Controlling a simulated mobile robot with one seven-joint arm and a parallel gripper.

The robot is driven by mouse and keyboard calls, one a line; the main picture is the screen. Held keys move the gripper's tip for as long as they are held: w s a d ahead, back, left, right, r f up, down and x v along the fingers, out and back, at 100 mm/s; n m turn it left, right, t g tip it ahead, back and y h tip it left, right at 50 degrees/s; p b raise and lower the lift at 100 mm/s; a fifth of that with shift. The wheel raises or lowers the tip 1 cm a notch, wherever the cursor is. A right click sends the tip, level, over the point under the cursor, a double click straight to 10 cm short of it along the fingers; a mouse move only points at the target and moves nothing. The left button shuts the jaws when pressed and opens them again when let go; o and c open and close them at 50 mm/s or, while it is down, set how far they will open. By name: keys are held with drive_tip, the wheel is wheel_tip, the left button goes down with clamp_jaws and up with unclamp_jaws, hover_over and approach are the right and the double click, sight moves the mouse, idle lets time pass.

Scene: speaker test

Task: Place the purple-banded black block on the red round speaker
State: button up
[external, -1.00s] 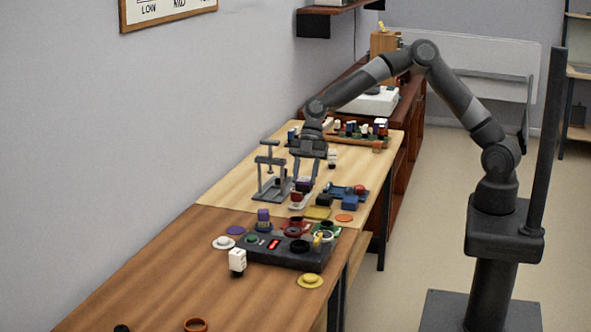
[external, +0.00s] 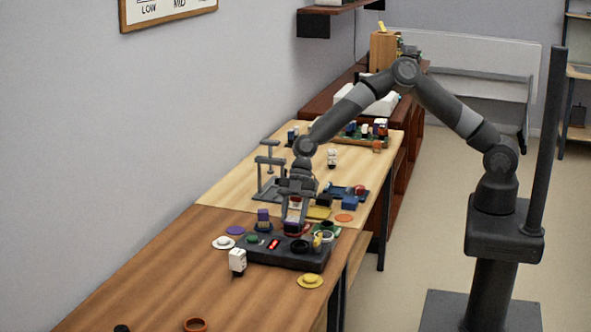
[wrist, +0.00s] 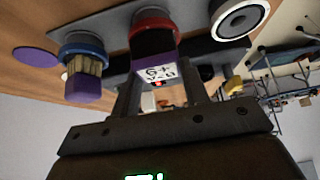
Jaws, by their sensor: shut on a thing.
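The purple-banded black block (wrist: 153,46) is between the fingers of my gripper (wrist: 158,100) in the wrist view, with a white marked face and a purple edge. My gripper is shut on it; in the external view my gripper (external: 294,217) is low over the dark panel. The red round speaker (wrist: 153,14) is directly behind the block's far end in the wrist view. Its red edge also shows below the fingers in the external view (external: 291,232). The block lines up with the speaker and seems to meet it; I cannot tell whether it rests there.
Beside it, a tan block with a purple end (wrist: 85,82) stands on a blue ring (wrist: 80,45). A white-rimmed black round part (wrist: 238,18) is on the other side. The dark panel (external: 285,258) also carries a yellow piece (external: 317,239). A grey stand (external: 268,172) is behind my gripper.

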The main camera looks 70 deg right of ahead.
drive_tip(key=o, duration=1)
drive_tip(key=shift+f, duration=0.1)
drive_tip(key=v, duration=1.2)
drive_tip(key=shift+r, duration=0.2)
